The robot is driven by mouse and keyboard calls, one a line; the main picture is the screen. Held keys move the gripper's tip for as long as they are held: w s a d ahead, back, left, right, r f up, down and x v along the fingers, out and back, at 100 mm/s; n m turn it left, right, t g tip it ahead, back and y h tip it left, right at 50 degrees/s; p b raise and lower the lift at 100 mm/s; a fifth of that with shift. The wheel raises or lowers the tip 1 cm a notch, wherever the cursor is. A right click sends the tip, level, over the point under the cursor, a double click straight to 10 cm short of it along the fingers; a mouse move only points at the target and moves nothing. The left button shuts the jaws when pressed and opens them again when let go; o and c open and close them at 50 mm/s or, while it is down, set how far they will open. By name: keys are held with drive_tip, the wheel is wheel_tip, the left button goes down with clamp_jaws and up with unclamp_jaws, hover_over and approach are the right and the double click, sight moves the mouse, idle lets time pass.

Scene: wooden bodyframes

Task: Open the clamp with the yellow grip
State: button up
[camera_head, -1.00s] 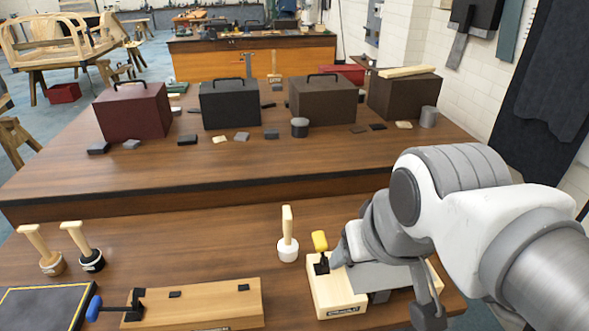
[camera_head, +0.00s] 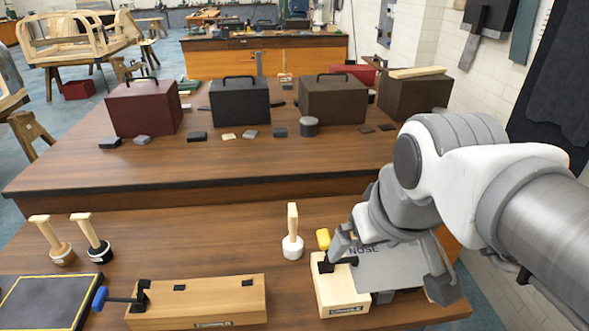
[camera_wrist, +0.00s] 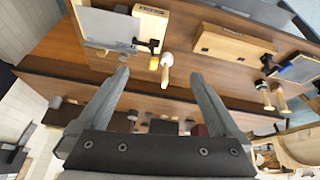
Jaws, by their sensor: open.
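The clamp with the yellow grip (camera_head: 323,239) has a black body and is fixed on a pale wooden block (camera_head: 342,293) at the front right of the bench. Its yellow grip stands up from the block, and the clamp also shows in the wrist view (camera_wrist: 153,47). The left finger is close to the yellow grip in the head view; contact cannot be told. In the wrist view, nothing is held between my fingertips (camera_wrist: 160,76).
A white-based mallet (camera_head: 292,246) stands just left of the clamp. A blue-gripped clamp (camera_head: 100,298) sits by a long wooden block (camera_head: 205,300). Two more mallets (camera_head: 75,240) stand at left. Toolboxes (camera_head: 240,105) line the raised bench behind. Bare bench lies between the mallets.

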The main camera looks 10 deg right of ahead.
drive_tip(key=w+n+g+b, duration=0.2)
drive_tip(key=w+n, duration=0.3)
drive_tip(key=w, duration=0.2)
drive_tip(key=n+g+b, duration=0.3)
drive_tip(key=n, duration=0.9)
hover_over(324, 244)
drive_tip(key=w, duration=0.2)
wheel_tip(324, 244, down, 10)
drive_tip(key=f, duration=0.5)
drive_tip(key=f+b, duration=0.1)
drive_tip(key=f, duration=0.5)
drive_tip(key=f+b, duration=0.1)
drive_tip(key=f, duration=0.5)
drive_tip(key=shift+w+d, duration=0.15)
drive_tip(key=shift+d, duration=0.15)
drive_tip(key=shift+c, duration=0.3)
clamp_jaws()
